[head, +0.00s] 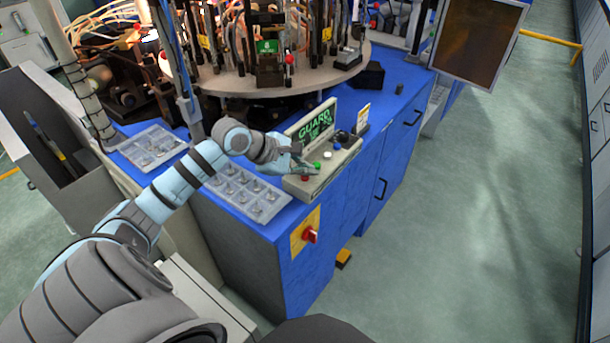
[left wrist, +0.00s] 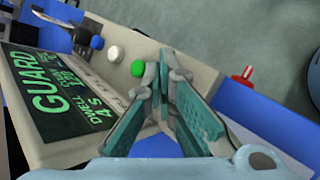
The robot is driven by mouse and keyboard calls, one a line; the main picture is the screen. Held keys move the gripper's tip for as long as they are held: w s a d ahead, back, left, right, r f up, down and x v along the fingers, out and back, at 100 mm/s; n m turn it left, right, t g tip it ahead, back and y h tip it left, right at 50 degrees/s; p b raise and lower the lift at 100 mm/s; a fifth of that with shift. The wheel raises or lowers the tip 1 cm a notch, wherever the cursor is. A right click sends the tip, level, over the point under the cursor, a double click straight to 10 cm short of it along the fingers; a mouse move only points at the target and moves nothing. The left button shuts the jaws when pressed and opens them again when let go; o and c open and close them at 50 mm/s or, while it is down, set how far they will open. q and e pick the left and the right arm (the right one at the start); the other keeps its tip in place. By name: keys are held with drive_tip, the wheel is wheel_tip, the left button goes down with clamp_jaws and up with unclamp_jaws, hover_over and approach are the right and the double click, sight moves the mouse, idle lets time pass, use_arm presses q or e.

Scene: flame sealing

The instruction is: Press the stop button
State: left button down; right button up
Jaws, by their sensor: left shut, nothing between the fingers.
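The control box (head: 340,160) is a beige console on the blue cabinet, with a row of buttons. Its red button (head: 304,178) sits at the near end in the head view. Beside it are a green button (head: 317,165), a white one (head: 328,155) and a blue one (head: 337,146). My left gripper (head: 307,170) is shut and empty, its fingertips over the near end of the row, close to the red button. In the left wrist view the fingertips (left wrist: 168,57) are beside the green button (left wrist: 137,68), and the red button is hidden behind the fingers. Contact cannot be told.
A green-lit GUARD display (head: 311,126) stands behind the buttons. A red rotary switch (head: 310,235) on a yellow plate is on the cabinet front. Clear part trays (head: 268,212) lie left of the box. A round machine table (head: 225,82) stands behind. The floor at right is clear.

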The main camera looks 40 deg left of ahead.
sight(307, 179)
use_arm(q)
drive_tip(key=shift+f, duration=0.15)
idle(0.4)
drive_tip(key=shift+r+p, duration=0.4)
drive_tip(key=shift+r, duration=0.6)
wheel_tip(307, 179, up, 5)
drive_tip(key=p, duration=0.3)
drive_tip(key=shift+d+f, duration=0.1)
drive_tip(key=shift+f, duration=0.05)
idle(0.5)
